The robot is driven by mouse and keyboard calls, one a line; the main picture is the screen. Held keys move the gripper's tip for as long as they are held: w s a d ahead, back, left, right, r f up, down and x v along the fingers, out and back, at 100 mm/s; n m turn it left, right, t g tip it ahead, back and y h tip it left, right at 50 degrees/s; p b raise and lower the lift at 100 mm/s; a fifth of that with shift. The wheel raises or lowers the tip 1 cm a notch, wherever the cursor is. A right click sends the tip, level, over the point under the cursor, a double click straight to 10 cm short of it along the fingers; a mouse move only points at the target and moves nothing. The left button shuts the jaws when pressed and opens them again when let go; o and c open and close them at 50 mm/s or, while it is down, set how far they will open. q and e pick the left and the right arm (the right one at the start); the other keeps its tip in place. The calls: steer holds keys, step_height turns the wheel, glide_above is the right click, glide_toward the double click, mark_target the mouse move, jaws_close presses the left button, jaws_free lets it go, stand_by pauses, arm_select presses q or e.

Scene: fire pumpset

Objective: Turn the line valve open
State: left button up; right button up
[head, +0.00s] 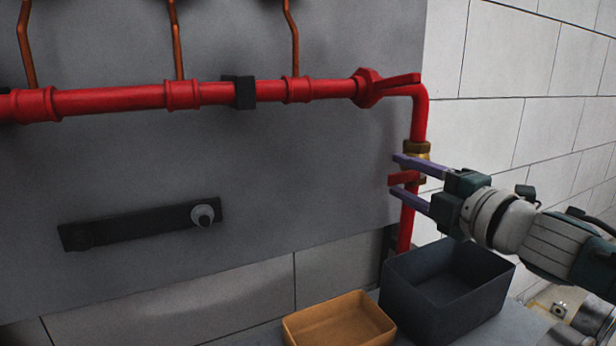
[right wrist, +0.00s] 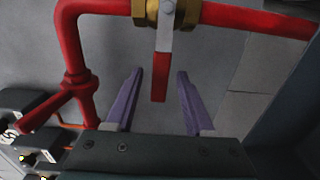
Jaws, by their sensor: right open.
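The line valve has a brass body (head: 417,150) on the vertical red pipe at the right, and a red lever handle (head: 404,178) that sticks out sideways from it, across the pipe. In the right wrist view the brass body (right wrist: 166,14) is at the top and the red handle (right wrist: 160,78) points down between the fingers. My right gripper (head: 405,180) is open, its two purple fingers above and below the handle. In the right wrist view my right gripper (right wrist: 160,75) shows a gap on both sides of the handle. My left gripper is not in view.
A red horizontal pipe (head: 130,98) runs along the grey panel, with another red lever (head: 395,82) near its bend. A dark bin (head: 440,318) and an orange tray (head: 340,322) stand below. A black bar (head: 140,225) with a round knob is on the panel.

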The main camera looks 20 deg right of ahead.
steer(key=shift+w, duration=0.45)
jaws_close()
stand_by(1.2)
